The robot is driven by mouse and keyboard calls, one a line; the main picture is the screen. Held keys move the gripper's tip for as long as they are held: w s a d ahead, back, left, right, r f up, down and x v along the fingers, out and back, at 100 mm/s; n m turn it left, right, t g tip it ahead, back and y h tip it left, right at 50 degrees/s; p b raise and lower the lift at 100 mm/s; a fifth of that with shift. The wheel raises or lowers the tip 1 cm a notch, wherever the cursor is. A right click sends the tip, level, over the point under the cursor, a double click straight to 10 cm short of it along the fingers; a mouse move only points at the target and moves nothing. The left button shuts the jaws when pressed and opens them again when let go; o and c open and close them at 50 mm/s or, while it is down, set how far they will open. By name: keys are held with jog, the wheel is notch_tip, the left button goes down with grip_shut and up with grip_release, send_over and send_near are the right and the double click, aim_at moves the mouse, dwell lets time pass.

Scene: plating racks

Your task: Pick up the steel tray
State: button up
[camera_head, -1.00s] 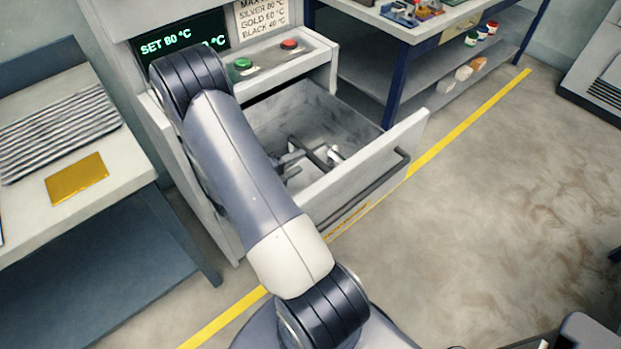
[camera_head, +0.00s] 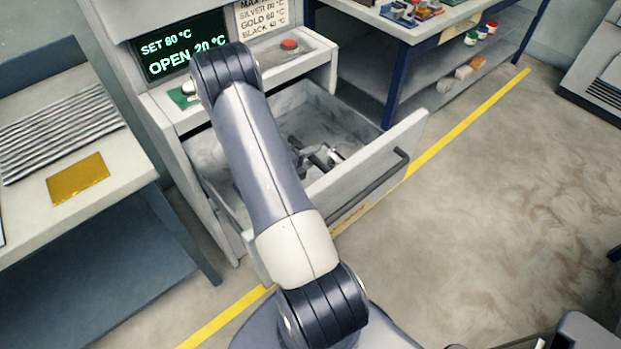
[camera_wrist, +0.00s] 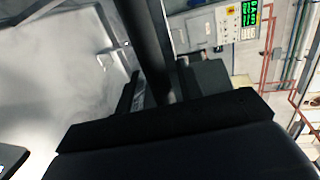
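I cannot pick out a steel tray for certain in either view. A ribbed silver-grey panel (camera_head: 62,130) lies on the left table. An open grey drawer (camera_head: 345,108) stands in the middle, and my arm crosses in front of its left part. My gripper (camera_head: 325,157) is low inside the drawer, small and partly hidden by my arm. In the wrist view my gripper (camera_wrist: 160,90) is dark, with a black bar running up between its parts. A pale grey surface fills the left there. Whether the fingers are apart or hold something cannot be told.
A gold plate (camera_head: 78,179) lies on the left table (camera_head: 115,170). The drawer belongs to a cabinet with a display (camera_head: 180,48) reading OPEN 20 °C and a red button (camera_head: 289,44). A shelved bench (camera_head: 420,30) stands behind.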

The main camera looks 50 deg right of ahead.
grip_shut()
dwell(1.1)
